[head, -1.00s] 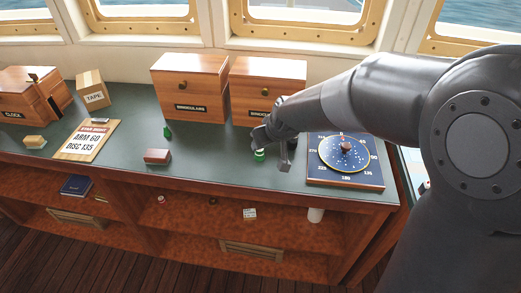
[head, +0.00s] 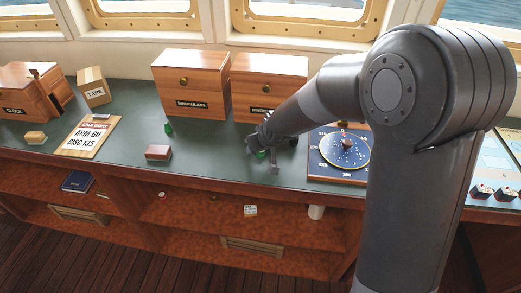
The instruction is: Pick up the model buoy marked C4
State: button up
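A small green object (head: 260,154), which may be a model buoy, stands on the dark green counter top. Its marking is too small to read. My gripper (head: 263,159) is low over the counter at this object. Its fingers look spread apart, with the green object between or just behind them and partly hidden. I cannot tell whether they touch it. A second small green object (head: 168,129) stands further left, in front of the binoculars box. No C4 mark is readable on either.
A blue dial board (head: 345,150) lies right of my gripper, partly behind my arm. Two wooden boxes (head: 192,85) stand behind. A red-brown block (head: 158,152), a clipboard (head: 88,137), a tape box (head: 93,87) and a clock case (head: 30,88) are left. Shelves (head: 215,210) lie below.

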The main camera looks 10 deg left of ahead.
jog(key=c, duration=1)
jog(key=shift+r, duration=0.1)
